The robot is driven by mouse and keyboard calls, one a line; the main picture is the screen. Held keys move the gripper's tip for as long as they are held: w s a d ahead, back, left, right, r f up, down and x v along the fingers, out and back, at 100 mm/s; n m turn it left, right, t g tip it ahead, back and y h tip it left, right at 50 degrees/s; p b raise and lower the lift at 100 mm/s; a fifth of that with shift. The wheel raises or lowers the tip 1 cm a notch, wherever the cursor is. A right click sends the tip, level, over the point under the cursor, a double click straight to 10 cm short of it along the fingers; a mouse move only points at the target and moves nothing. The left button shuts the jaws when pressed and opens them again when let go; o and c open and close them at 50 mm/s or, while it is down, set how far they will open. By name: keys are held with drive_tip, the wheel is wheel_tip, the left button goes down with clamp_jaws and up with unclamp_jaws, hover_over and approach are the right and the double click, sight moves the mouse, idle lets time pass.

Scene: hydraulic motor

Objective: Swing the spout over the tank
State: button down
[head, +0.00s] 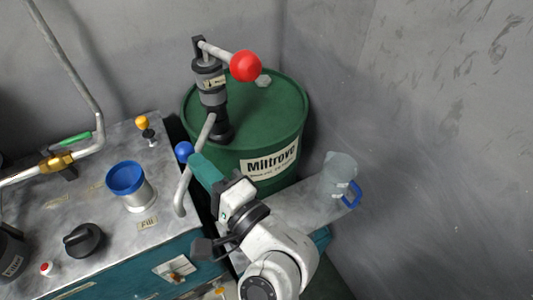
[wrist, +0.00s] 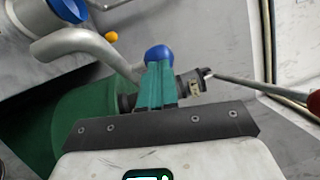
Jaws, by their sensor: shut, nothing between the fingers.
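The grey bent spout (head: 184,187) comes off the hand pump (head: 212,93) on the green Miltrove drum (head: 250,125). Its outlet hangs at the bench's right edge, to the right of the blue-rimmed filler (head: 135,192) on the tank top, near the "Fill" label. A blue ball knob (head: 183,151) sits on the spout. My gripper (head: 196,163) is shut and empty, its green fingertips right beside the knob. In the wrist view the knob (wrist: 158,53) shows at the tips of the fingers (wrist: 157,72); I cannot tell whether they touch. The spout (wrist: 90,42) curves left there, its outlet near the filler (wrist: 68,9).
The pump's red-knobbed lever (head: 245,66) sticks out above the drum. A clear jug with a blue handle (head: 351,195) stands on the right. A black knob (head: 83,240), a yellow knob (head: 142,123) and a brass valve (head: 57,162) are on the bench. Walls stand behind and right.

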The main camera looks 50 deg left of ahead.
drive_tip(key=s+a+p, duration=0.2)
drive_tip(key=s+a, duration=0.1)
drive_tip(key=a, duration=0.4)
drive_tip(key=s+a+p, duration=0.1)
drive_tip(key=s+a, duration=0.3)
drive_tip(key=a, duration=0.3)
drive_tip(key=shift+a+p, duration=0.25)
drive_tip(key=shift+p, duration=0.1)
drive_tip(key=shift+f, duration=0.1)
